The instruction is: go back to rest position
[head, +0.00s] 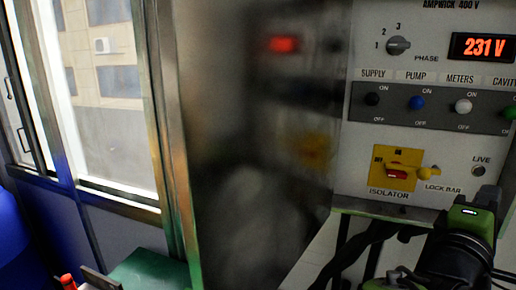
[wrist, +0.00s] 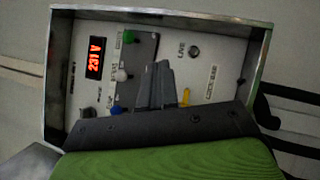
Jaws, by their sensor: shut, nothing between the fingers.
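My gripper (wrist: 156,84) shows in the wrist view as dark grey fingers, closed together with nothing between them. They point at the control panel and hide the isolator area beside the yellow lock bar (wrist: 185,97). Whether the fingertips touch the panel cannot be told. In the head view, the end of my arm with its green part is at the lower right, below the panel (head: 345,150). There the yellow isolator plate (head: 380,178) with its red switch and the yellow lock bar (head: 415,172) are visible.
The display (head: 483,47) reads 231 V. Above the isolator are a phase knob (head: 398,45) and a row of coloured toggle switches (head: 416,102). A shiny metal cabinet side (head: 240,130) stands left of the panel. A window (head: 110,90) and a green box (head: 150,272) are farther left.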

